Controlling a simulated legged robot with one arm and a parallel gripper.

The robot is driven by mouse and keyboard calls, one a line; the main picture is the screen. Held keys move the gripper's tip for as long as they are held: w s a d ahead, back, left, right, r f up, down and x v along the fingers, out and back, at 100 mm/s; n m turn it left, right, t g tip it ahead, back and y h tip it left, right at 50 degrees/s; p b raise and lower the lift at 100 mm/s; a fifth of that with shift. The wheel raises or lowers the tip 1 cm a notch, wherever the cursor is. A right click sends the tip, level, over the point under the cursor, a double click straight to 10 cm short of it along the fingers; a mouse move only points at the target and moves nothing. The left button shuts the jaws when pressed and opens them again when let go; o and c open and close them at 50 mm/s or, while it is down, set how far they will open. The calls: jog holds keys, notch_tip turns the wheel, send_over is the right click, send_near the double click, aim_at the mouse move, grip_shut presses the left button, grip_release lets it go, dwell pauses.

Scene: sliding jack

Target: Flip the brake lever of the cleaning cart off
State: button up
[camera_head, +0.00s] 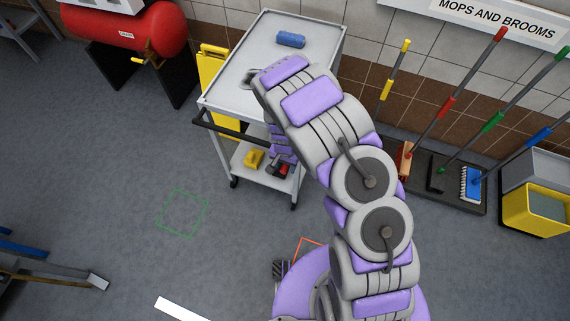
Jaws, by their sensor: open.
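The cleaning cart (240,85) is a grey two-shelf trolley with a dark push bar (222,128) on its near side. My arm reaches over its near right corner and bends down there. My gripper (278,160) is small in view at the cart's right side, above the lower shelf, and partly hidden by my arm. It is open. A small red and black part (284,170) shows right beside or below it; it may be the brake lever, but I cannot tell its position or whether the gripper touches it.
A blue roll (291,39) lies on the cart top and a yellow item (254,158) on its lower shelf. A yellow sign (209,68) stands left of the cart. A red tank (130,32) is at back left, a mop rack (430,180) right.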

jog(key=shift+c, duration=0.3)
grip_shut()
dwell(0.3)
